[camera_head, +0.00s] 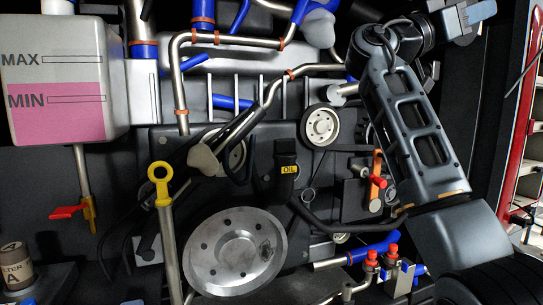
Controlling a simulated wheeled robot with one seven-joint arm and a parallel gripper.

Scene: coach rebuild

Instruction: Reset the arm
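My arm (412,125) shows at the right of the head view as a dark grey link with several slots. It runs from a wide grey joint (460,240) at the lower right up to a joint near the top edge. From there dark and blue-grey parts of it (465,18) reach right and leave the picture at the top. I cannot make out any gripper fingers, so I cannot see what my gripper holds or touches.
Behind the arm is an engine bay with metal and blue pipes, a large pulley (235,252) and a black OIL filler (287,172). A MIN/MAX tank (60,75), a yellow dipstick (160,180) and a filter (17,265) are left. A red frame (522,110) stands far right.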

